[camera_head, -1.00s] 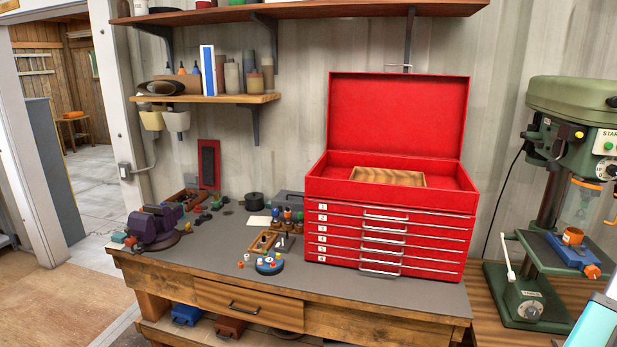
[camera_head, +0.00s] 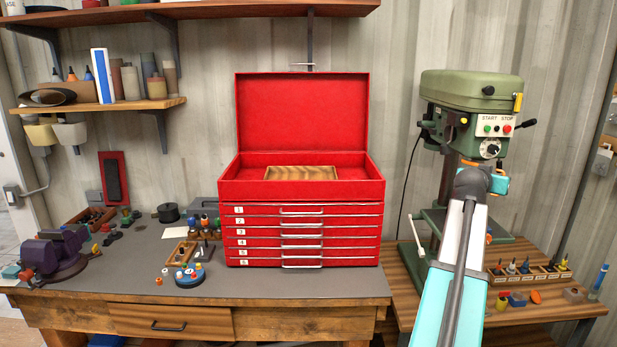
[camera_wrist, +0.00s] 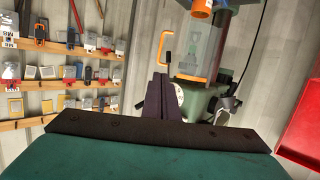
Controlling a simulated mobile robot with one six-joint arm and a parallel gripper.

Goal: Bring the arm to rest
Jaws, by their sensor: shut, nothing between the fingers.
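My arm (camera_head: 455,255) reaches up in front of the green drill press (camera_head: 472,90) at the right of the head view. Its far end covers part of the press, and the fingers cannot be made out there. In the wrist view my gripper (camera_wrist: 166,78) shows as dark fingers closed together, with nothing held. The drill press's clear guard and orange parts (camera_wrist: 194,79) show behind the fingers, apart from them as far as I can tell.
The red tool chest (camera_head: 303,190) stands open-lidded on the workbench (camera_head: 310,287), its drawers shut. A purple vise (camera_head: 55,252) sits at left. A bit rack (camera_head: 530,275) is on the right table. Racks of small parts (camera_wrist: 70,70) line the wrist view's left.

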